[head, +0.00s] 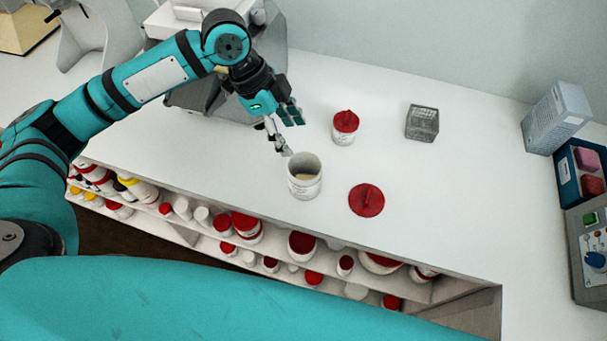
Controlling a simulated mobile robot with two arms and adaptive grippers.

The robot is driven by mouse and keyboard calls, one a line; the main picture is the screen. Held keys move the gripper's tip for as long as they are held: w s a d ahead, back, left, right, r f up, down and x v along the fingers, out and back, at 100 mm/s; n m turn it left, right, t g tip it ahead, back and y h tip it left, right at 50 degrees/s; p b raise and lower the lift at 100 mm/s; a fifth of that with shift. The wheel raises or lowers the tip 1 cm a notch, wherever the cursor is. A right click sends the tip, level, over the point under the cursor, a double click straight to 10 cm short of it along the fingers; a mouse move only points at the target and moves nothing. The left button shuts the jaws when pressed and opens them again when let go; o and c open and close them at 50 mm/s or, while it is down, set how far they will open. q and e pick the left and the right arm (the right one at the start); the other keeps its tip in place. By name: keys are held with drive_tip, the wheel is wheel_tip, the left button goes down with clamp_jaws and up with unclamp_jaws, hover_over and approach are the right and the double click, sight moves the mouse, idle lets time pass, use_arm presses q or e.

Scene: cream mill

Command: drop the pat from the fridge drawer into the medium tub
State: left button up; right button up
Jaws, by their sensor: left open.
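A white tub (304,184) stands upright and open on the white counter. A pale yellowish thing (303,177) shows inside it, low down; I cannot make out its shape. A red lid (366,200) with a raised grip lies flat on the counter just right of the tub. My left gripper (287,137) is above and slightly left of the tub's mouth, its fingers apart, with nothing seen between them. A smaller tub with a red lid on (345,127) stands farther back. No fridge drawer can be made out. My right gripper is not in view.
A small grey clear-sided box (422,123) stands behind the red lid. A perforated grey box (557,117), a blue tray (582,171) and a control box (594,250) are at the right. Shelves below the counter (190,232) hold many red-lidded tubs.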

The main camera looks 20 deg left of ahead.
use_arm(q)
drive_tip(key=v, duration=0.9)
drive_tip(key=shift+s, duration=0.15)
